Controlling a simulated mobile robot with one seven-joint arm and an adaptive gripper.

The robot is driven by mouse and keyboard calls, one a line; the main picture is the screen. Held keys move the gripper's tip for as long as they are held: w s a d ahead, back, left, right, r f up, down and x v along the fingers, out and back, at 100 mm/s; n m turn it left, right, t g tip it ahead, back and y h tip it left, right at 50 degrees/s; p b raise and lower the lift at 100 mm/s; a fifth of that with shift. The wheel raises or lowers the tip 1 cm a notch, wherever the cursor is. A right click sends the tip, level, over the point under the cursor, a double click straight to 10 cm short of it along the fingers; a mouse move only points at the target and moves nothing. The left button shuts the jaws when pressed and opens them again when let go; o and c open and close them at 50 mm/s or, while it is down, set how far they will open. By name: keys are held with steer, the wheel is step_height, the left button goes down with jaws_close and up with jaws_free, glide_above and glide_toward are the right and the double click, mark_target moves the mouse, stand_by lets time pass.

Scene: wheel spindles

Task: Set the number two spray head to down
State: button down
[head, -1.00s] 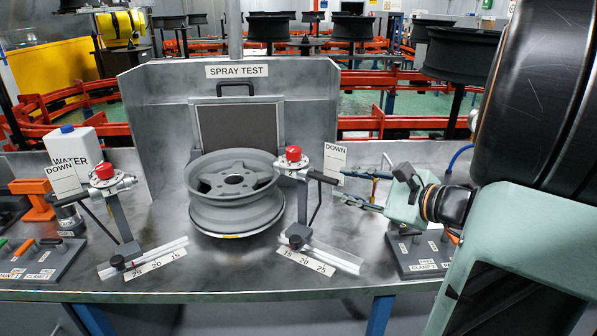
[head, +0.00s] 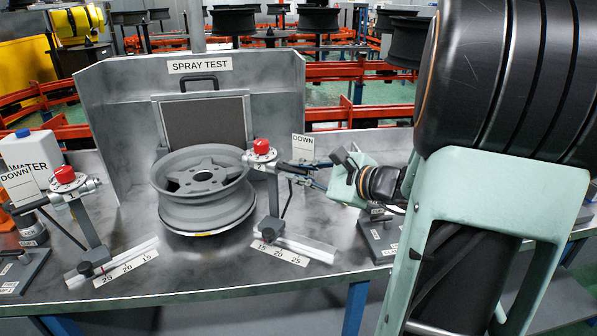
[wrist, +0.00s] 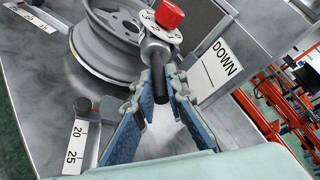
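The number two spray head (head: 262,158) is the right one, with a red knob on top of a grey post beside the wheel. It also shows in the wrist view (wrist: 160,35), where its black handle (wrist: 160,88) points toward me. My gripper (head: 300,174) is at the right of this head, close to the handle. In the wrist view my gripper (wrist: 158,78) has its two blue-padded fingers apart, one on each side of the handle. I cannot tell whether either pad touches it. A DOWN card (head: 302,148) stands behind, to the right.
A grey wheel (head: 205,208) stands left of the head, in front of the SPRAY TEST panel (head: 95,110). The other spray head (head: 66,185) is at the left. A scale rail (head: 295,248) lies at the post's foot. A clamp block (head: 380,232) sits at the right.

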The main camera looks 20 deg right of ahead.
mark_target(282, 163)
stand_by(0.3)
step_height(282, 163, up, 2)
steer(key=g+p, duration=0.1)
steer(key=p, duration=0.2)
steer(key=shift+a+g+h+p, duration=0.15)
steer(key=shift+g+h+p, duration=0.15)
steer(key=g+p, duration=0.1)
steer(key=p, duration=0.1)
steer(key=r+h+p, duration=0.1)
steer(key=p, duration=0.1)
steer(key=shift+w+a+r+n+g, duration=0.1)
steer(key=shift+w+r+n+g, duration=0.15)
steer(key=shift+n+g, duration=0.15)
steer(key=p, duration=0.2)
steer(key=shift+r+g+h+p, duration=0.15)
steer(key=shift+g+h+p, duration=0.15)
steer(key=shift+g+h, duration=0.1)
steer(key=c, duration=2)
jaws_free()
steer(key=shift+o, duration=0.2)
